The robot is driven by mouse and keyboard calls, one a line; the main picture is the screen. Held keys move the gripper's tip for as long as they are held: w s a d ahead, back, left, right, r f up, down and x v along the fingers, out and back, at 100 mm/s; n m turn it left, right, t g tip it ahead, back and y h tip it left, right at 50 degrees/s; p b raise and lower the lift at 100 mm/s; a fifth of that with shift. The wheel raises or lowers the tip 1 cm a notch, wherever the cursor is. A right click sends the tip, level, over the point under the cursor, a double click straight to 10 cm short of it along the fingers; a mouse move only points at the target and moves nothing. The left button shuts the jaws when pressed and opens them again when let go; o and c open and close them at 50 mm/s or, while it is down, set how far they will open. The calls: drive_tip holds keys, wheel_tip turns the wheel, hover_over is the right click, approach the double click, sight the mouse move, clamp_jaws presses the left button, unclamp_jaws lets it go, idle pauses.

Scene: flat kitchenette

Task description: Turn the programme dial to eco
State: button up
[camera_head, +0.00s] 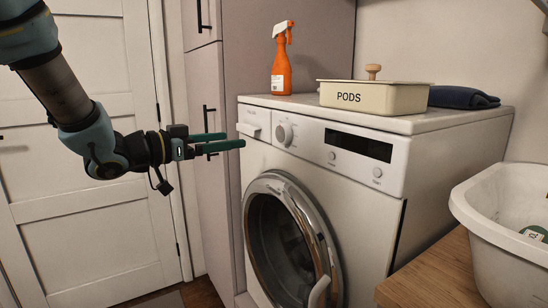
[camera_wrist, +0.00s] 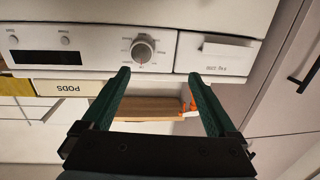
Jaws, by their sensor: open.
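The programme dial (camera_head: 284,133) is a round knob on the white washing machine's front panel, between the detergent drawer and the dark display. In the wrist view the dial (camera_wrist: 142,50) appears upside down with marks around it; the labels are too small to read. My gripper (camera_head: 244,144) is open and empty, its two dark green fingers pointing right, left of the panel near the drawer. In the wrist view the fingers of my gripper (camera_wrist: 159,72) are spread apart, with the dial beyond and between their tips, apart from them.
The detergent drawer (camera_head: 250,129) is shut, left of the dial. A dark display (camera_head: 358,145) and two small buttons lie to its right. On top stand an orange spray bottle (camera_head: 281,62), a PODS box (camera_head: 374,97) and a dark folded towel (camera_head: 462,97). A white basket (camera_head: 505,222) stands at right.

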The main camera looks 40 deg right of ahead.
sight(280, 135)
drive_tip(key=shift+m+g, duration=0.5)
drive_tip(key=shift+g, duration=0.4)
drive_tip(key=s+d, duration=0.1)
drive_tip(key=d, duration=0.2)
drive_tip(key=s+d+p, duration=0.1)
drive_tip(key=s+d, duration=0.1)
drive_tip(key=d, duration=0.2)
drive_tip(key=s+d, duration=0.1)
drive_tip(key=d, duration=0.3)
drive_tip(key=shift+s+d+r+p, duration=0.1)
drive_tip(key=shift+s+p, duration=0.2)
drive_tip(key=shift+p, duration=0.05)
drive_tip(key=shift+c, duration=0.2)
drive_tip(key=c, duration=1.3)
